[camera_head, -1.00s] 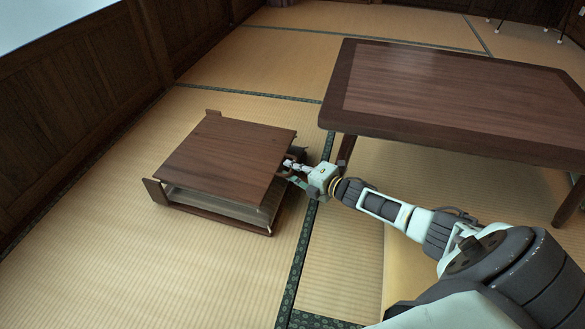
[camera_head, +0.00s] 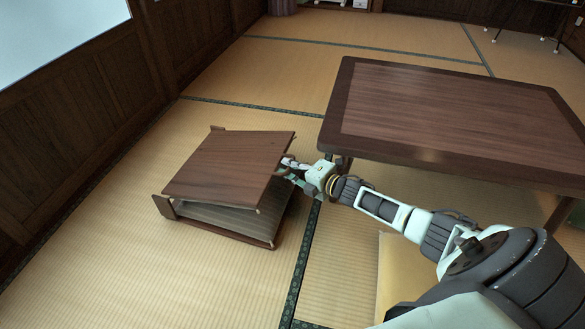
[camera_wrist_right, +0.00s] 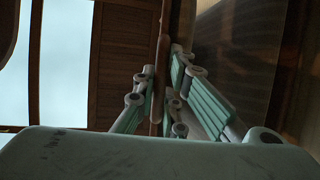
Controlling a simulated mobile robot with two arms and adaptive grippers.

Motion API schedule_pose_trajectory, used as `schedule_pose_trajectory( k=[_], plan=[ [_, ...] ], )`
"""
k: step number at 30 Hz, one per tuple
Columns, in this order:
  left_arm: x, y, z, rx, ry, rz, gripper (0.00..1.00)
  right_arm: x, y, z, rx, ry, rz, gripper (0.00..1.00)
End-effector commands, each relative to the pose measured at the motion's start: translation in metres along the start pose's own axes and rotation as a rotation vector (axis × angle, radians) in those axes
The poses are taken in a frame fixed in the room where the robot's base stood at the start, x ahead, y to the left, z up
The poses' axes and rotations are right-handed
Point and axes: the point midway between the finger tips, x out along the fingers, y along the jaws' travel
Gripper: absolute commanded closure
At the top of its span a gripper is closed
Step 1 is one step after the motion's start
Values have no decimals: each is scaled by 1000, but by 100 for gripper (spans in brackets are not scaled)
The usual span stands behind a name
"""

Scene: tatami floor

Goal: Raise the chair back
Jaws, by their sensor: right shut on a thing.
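The floor chair (camera_head: 260,228) lies on the tatami left of the table. Its brown wooden back (camera_head: 232,163) is folded over the seat and tilted up, with its right edge raised and a gap showing between back and seat. My right gripper (camera_head: 287,166) is shut on the right edge of the chair back. In the right wrist view, the fingers (camera_wrist_right: 166,98) stand on both sides of the thin edge of the chair back (camera_wrist_right: 162,70). My left gripper is not in view.
A low wooden table (camera_head: 450,110) stands to the right, close to my right gripper and forearm. A yellow cushion (camera_head: 398,275) lies partly under my right arm. Dark wood-panelled wall (camera_head: 70,110) runs along the left. Tatami in front of and behind the chair is clear.

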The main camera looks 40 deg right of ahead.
Motion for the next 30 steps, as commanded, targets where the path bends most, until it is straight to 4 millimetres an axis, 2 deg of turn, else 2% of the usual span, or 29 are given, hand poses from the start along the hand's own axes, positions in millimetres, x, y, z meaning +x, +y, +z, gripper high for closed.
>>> schedule_pose_trajectory(
  k=[1, 13, 14, 20, 30],
  plan=[
    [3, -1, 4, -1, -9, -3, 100, 1, 14, -1, -8, 5, 14, 100],
    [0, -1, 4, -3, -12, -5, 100, 2, 16, -1, -10, 6, 16, 100],
    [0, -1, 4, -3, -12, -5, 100, 3, 16, -1, -10, 6, 16, 88],
    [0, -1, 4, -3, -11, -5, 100, 2, 14, -1, -7, 4, 12, 71],
    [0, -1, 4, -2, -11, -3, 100, 0, 11, 0, -4, 2, 5, 71]
  ],
)
